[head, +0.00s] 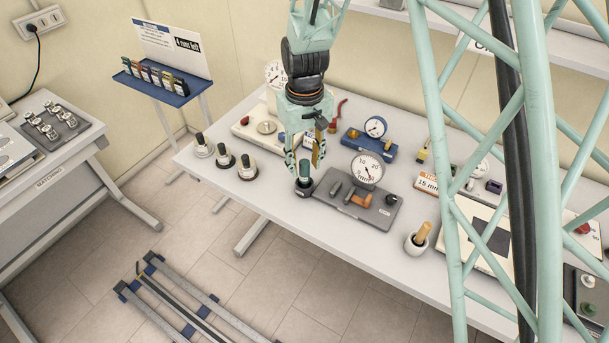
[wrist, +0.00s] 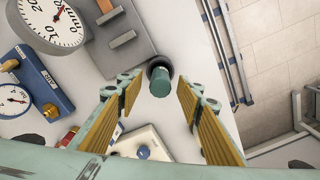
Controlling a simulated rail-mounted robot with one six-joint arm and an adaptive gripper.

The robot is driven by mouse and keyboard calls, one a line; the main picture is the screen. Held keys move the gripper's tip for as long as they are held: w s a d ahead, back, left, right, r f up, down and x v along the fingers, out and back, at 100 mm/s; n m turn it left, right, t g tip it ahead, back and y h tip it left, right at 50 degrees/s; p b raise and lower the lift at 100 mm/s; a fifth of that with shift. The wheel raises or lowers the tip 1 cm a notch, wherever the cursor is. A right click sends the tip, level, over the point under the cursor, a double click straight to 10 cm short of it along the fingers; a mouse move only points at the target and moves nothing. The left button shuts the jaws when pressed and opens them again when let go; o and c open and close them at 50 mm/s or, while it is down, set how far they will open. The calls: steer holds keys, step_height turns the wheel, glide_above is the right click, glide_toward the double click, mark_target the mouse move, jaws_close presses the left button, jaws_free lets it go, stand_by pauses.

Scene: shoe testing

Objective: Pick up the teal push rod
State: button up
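The teal push rod (head: 304,170) stands upright in a dark round holder (head: 304,188) on the white table, left of a grey plate. In the wrist view the rod (wrist: 160,82) shows near the middle, its top towards the camera, with the dark holder (wrist: 155,66) behind it. My gripper (head: 305,160) points down over the rod. In the wrist view my gripper (wrist: 158,90) is open, with yellow-lined fingers to the left and right of the rod and clear gaps on both sides. I cannot tell the exact height of the fingertips against the rod.
The grey plate (head: 330,206) with a dial gauge (head: 367,169) and an orange-headed piece (head: 361,200) is close on the right. Several black-topped stands (head: 246,167) are to the left. A blue gauge block (head: 383,146) sits behind.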

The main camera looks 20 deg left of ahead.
mark_target(304, 173)
steer(key=shift+f, duration=2.4)
steer(key=shift+c, duration=0.2)
steer(key=c, duration=0.9)
steer(key=shift+r, duration=5)
